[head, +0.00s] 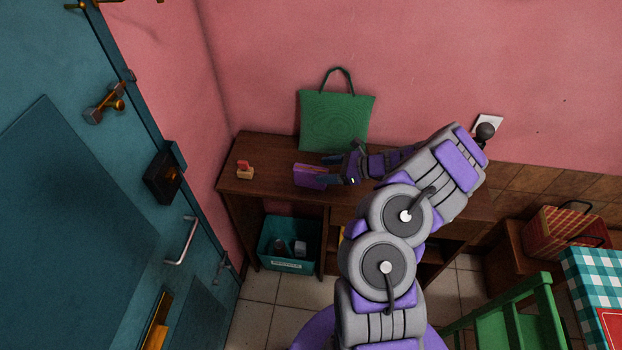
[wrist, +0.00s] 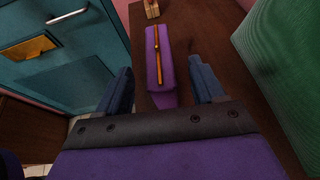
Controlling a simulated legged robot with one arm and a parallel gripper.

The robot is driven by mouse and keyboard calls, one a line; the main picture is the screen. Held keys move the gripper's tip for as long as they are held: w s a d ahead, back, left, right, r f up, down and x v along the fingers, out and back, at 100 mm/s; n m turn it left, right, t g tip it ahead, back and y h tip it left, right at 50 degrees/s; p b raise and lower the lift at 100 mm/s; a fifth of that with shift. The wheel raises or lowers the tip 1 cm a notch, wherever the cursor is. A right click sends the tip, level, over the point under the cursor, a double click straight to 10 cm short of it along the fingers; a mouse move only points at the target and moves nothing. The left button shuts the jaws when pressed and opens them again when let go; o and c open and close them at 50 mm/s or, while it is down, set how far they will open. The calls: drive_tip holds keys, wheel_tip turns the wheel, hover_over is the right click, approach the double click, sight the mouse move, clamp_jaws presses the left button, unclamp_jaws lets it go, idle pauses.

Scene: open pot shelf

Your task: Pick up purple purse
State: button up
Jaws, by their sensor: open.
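The purple purse (head: 309,176) lies on the dark wooden desk near its left part in the head view. It shows an orange-gold strip along its top in the wrist view (wrist: 152,65). My gripper (head: 328,170) is open at the right end of the purse. In the wrist view my gripper (wrist: 166,85) has its two dark blue fingers apart, with the near end of the purse between them. A gap shows on the right side, and the left finger lies close to the purse. Whether either finger touches it cannot be told.
A green bag (head: 336,120) stands behind the purse against the pink wall. A small red and tan object (head: 245,171) sits on the desk (head: 262,148) to the left. A teal bin (head: 287,262) stands below. A teal door (head: 60,190) is at left.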

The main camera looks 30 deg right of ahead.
sight(313, 174)
drive_tip(key=w+a+f+b, duration=0.2)
drive_tip(key=a+f, duration=0.1)
drive_tip(key=shift+w+a+f, duration=0.1)
drive_tip(key=shift+w+f, duration=0.05)
drive_tip(key=shift+w, duration=0.2)
drive_tip(key=shift+w+a, duration=0.15)
drive_tip(key=shift+c, duration=0.5)
drive_tip(key=c, duration=1)
